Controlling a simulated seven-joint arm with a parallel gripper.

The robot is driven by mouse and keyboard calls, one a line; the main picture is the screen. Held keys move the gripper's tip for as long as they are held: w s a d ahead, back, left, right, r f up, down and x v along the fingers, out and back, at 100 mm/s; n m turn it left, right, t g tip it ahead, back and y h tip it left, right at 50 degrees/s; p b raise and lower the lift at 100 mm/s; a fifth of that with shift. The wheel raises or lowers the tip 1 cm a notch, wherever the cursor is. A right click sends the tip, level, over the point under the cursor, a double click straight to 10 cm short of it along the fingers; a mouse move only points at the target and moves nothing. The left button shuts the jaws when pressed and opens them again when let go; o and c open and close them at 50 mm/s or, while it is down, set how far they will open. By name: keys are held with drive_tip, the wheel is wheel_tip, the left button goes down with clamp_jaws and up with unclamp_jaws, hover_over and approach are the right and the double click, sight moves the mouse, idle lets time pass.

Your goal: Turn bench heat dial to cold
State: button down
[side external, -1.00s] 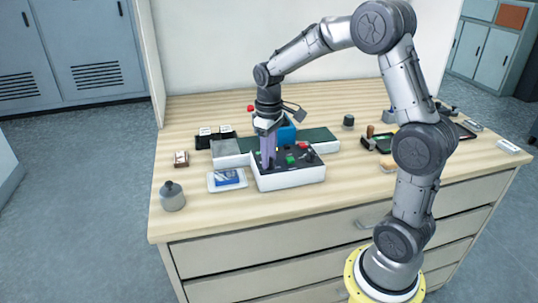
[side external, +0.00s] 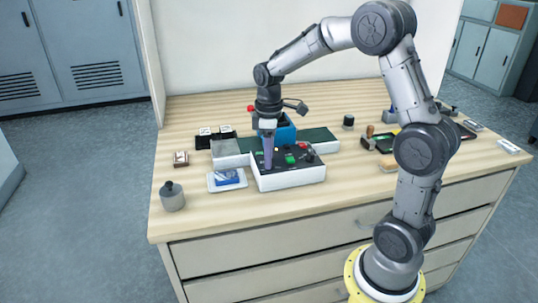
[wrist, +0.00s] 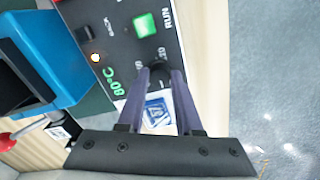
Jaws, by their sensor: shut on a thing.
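The heat dial (wrist: 160,72), a small black knob on a dark control panel (wrist: 105,15), sits between my fingertips in the wrist view. My gripper (side external: 268,167) points down onto the left part of the white-sided control box (side external: 290,179) and is shut on the dial. The dial's pointer and most of its scale marks are hidden by the fingers or too small to read. A green readout beside it shows 80°C (wrist: 113,80). A lit green button (wrist: 145,25) is next to the label RUN, and a black switch (wrist: 84,33) is by BACK.
A blue block (side external: 285,131) stands close behind my gripper. A white tray with a blue card (side external: 228,179) lies left of the box. A grey weight (side external: 172,198) stands at the bench's front left. Stamps and pads (side external: 380,142) lie to the right.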

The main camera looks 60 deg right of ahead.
drive_tip(key=c, duration=0.6)
unclamp_jaws()
wheel_tip(320, 180, up, 14)
drive_tip(key=shift+f, duration=0.1)
